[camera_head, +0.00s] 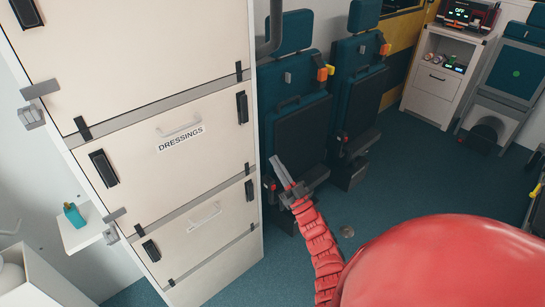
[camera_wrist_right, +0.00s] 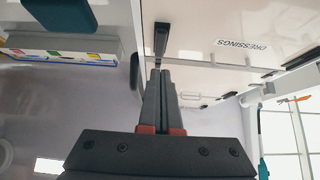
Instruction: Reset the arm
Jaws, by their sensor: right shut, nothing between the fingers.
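My right gripper (camera_head: 283,176) is at the end of my red right arm, in the middle of the head view. It is held in the air, just right of the white cabinet and in front of the teal seats. Its fingers are together with nothing between them. In the right wrist view the gripper (camera_wrist_right: 158,80) points at the cabinet, and its two grey fingers meet at the tips. My left gripper does not show in either view.
The tall white cabinet (camera_head: 135,115) with a "DRESSINGS" drawer stands at the left. Teal folding seats (camera_head: 297,125) stand behind the gripper. A white drawer unit (camera_head: 432,95) is at the back right. A small shelf (camera_head: 85,235) holds a teal bottle. Blue floor (camera_head: 410,165) is open at right.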

